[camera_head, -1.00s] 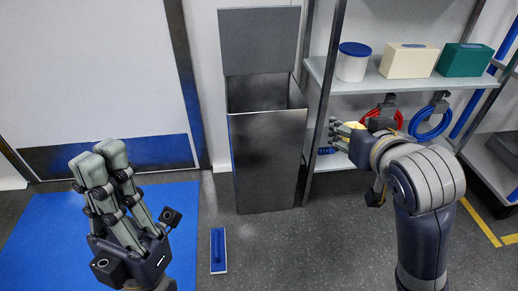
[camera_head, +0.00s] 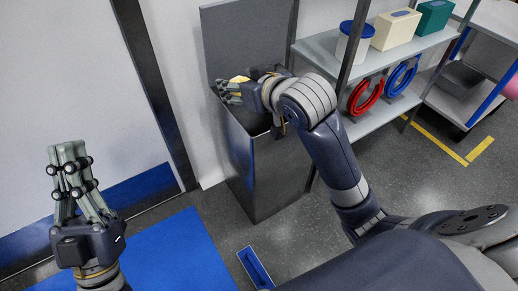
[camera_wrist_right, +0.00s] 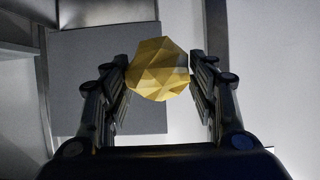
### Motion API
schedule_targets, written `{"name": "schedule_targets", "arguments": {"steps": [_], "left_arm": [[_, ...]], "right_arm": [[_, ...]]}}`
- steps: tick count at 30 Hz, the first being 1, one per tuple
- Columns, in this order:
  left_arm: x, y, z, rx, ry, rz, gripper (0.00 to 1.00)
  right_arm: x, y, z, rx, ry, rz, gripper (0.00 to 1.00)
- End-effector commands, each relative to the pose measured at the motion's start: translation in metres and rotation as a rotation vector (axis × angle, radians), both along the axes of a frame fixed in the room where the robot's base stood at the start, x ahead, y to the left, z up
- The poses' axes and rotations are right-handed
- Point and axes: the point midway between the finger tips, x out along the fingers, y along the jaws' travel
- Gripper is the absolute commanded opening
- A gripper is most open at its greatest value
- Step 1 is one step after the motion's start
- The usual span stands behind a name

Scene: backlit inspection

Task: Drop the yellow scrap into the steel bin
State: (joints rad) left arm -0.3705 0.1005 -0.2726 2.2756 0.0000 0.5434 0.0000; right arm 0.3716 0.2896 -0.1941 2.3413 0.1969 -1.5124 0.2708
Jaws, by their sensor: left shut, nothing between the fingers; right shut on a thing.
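The yellow scrap (camera_wrist_right: 158,70) is a faceted, crumpled lump between the fingers of my right gripper (camera_wrist_right: 160,85) in the right wrist view. In the head view a bit of the yellow scrap (camera_head: 239,79) shows at the right gripper (camera_head: 230,90), which is shut on it. The steel bin (camera_head: 262,170) is a tall dark box with its lid raised at the back. The right gripper and scrap are over the bin's open top, and the hand hides part of the opening. My left gripper (camera_head: 68,155) is shut and empty at the lower left, far from the bin.
A shelf (camera_head: 325,60) right of the bin holds a white tub with a blue lid (camera_head: 354,42), a cream box (camera_head: 394,30) and a green box (camera_head: 434,16). Red (camera_head: 366,95) and blue (camera_head: 401,77) coils hang below. A blue mat (camera_head: 180,255) and blue tool (camera_head: 255,267) lie on the floor.

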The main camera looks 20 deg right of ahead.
Motion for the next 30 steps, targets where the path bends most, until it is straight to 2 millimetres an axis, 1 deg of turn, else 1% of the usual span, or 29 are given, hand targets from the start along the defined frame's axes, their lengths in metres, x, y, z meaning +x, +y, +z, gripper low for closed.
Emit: {"name": "schedule_targets", "arguments": {"steps": [1, 2, 3, 5, 6, 8, 10, 11, 12, 14, 15, 17, 18, 20, 21, 23, 24, 26, 27, 29, 30], "left_arm": [[0.017, -0.003, -0.008, 0.028, 0.092, 0.004, 0.00], [0.026, -0.005, -0.018, 0.044, 0.148, 0.006, 0.00], [0.037, -0.007, -0.033, 0.067, 0.222, 0.009, 0.00], [0.053, -0.009, -0.057, 0.100, 0.334, 0.015, 0.00], [0.061, -0.009, -0.074, 0.122, 0.409, 0.019, 0.00], [0.071, -0.009, -0.100, 0.154, 0.522, 0.023, 0.00], [0.079, -0.008, -0.132, 0.191, 0.654, 0.029, 0.00], [0.081, -0.007, -0.146, 0.206, 0.709, 0.031, 0.00], [0.082, -0.006, -0.165, 0.226, 0.786, 0.035, 0.00], [0.081, -0.002, -0.193, 0.255, 0.898, 0.040, 0.00], [0.078, 0.000, -0.211, 0.275, 0.971, 0.042, 0.00], [0.071, 0.005, -0.239, 0.303, 1.083, 0.047, 0.00], [0.065, 0.009, -0.256, 0.321, 1.157, 0.049, 0.00], [0.054, 0.014, -0.281, 0.347, 1.266, 0.053, 0.00], [0.045, 0.019, -0.297, 0.365, 1.338, 0.056, 0.00], [0.029, 0.026, -0.319, 0.389, 1.445, 0.060, 0.00], [0.017, 0.030, -0.333, 0.406, 1.517, 0.062, 0.00], [-0.003, 0.037, -0.352, 0.429, 1.622, 0.064, 0.00], [-0.017, 0.042, -0.363, 0.444, 1.690, 0.066, 0.00], [-0.038, 0.049, -0.378, 0.465, 1.788, 0.068, 0.00], [-0.052, 0.054, -0.386, 0.477, 1.847, 0.069, 0.00]], "right_arm": [[0.007, -0.002, 0.005, -0.002, 0.008, 0.019, 0.44], [0.011, -0.002, 0.005, -0.002, 0.008, 0.035, 0.44], [0.017, -0.003, 0.004, -0.002, 0.007, 0.054, 0.44], [0.024, -0.004, 0.003, -0.001, 0.008, 0.081, 0.44], [0.030, -0.005, 0.003, -0.001, 0.006, 0.098, 0.44], [0.037, -0.007, 0.001, -0.002, 0.007, 0.123, 0.44], [0.044, -0.011, 0.000, -0.002, 0.007, 0.147, 0.44], [0.048, -0.013, -0.001, -0.001, 0.007, 0.156, 0.44], [0.052, -0.016, -0.001, -0.002, 0.006, 0.168, 0.44], [0.058, -0.021, -0.002, -0.002, 0.005, 0.183, 0.44], [0.061, -0.025, -0.003, 0.000, 0.005, 0.191, 0.44], [0.066, -0.032, -0.003, -0.001, 0.005, 0.201, 0.44], [0.070, -0.036, -0.004, 0.000, 0.005, 0.206, 0.44], [0.074, -0.044, -0.004, -0.001, 0.005, 0.212, 0.44], [0.078, -0.050, -0.004, -0.001, 0.004, 0.214, 0.44], [0.082, -0.059, -0.003, -0.001, 0.004, 0.214, 0.44], [0.084, -0.065, -0.003, -0.001, 0.004, 0.212, 0.44], [0.088, -0.075, -0.002, -0.002, 0.004, 0.207, 0.44], [0.090, -0.083, -0.002, -0.001, 0.004, 0.203, 0.44], [0.093, -0.093, -0.001, -0.002, 0.004, 0.195, 0.44], [0.095, -0.100, 0.000, -0.001, 0.003, 0.188, 0.44]]}}
